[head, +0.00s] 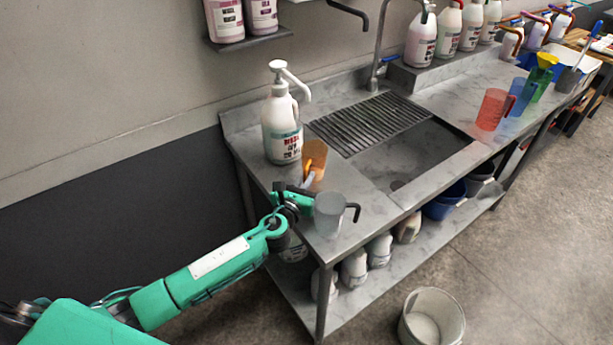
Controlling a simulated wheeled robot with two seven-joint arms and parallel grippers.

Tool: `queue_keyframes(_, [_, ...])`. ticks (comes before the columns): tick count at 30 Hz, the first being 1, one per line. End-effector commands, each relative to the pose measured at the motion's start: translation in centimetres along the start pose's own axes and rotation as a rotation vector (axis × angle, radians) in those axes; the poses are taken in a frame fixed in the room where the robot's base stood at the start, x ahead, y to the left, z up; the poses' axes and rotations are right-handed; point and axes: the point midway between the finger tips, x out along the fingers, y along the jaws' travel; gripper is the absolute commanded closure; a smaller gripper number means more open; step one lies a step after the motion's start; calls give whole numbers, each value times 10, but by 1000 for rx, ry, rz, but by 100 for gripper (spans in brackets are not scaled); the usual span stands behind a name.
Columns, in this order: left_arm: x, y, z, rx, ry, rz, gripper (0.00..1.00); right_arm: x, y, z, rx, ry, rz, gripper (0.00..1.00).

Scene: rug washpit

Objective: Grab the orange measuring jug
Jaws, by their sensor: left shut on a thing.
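The orange measuring jug (316,152) stands at the left end of the steel bench, just in front of a large white pump bottle (281,127). My left gripper (304,187) reaches in from the left over the bench's front left corner. It is shut on the near, handle side of the orange jug; the exact grip is small and partly hidden by the gripper. A clear grey jug (328,214) with a dark handle stands close to the right of the gripper. My right gripper is not in view.
The sink (425,155) with its drain grate (370,123) lies right of the jugs. A red jug (491,109) and more jugs stand further right. A white bucket (431,318) stands on the otherwise clear near floor.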

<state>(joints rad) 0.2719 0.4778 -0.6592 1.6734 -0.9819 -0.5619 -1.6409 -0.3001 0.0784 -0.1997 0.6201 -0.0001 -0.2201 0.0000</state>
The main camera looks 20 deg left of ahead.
Motion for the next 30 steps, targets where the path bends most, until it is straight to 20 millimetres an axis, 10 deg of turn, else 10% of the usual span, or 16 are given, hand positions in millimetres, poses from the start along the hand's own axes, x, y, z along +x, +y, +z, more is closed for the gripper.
queue_keyframes(30, [0, 1, 85, 1, -3, -1, 100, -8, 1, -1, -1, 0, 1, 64])
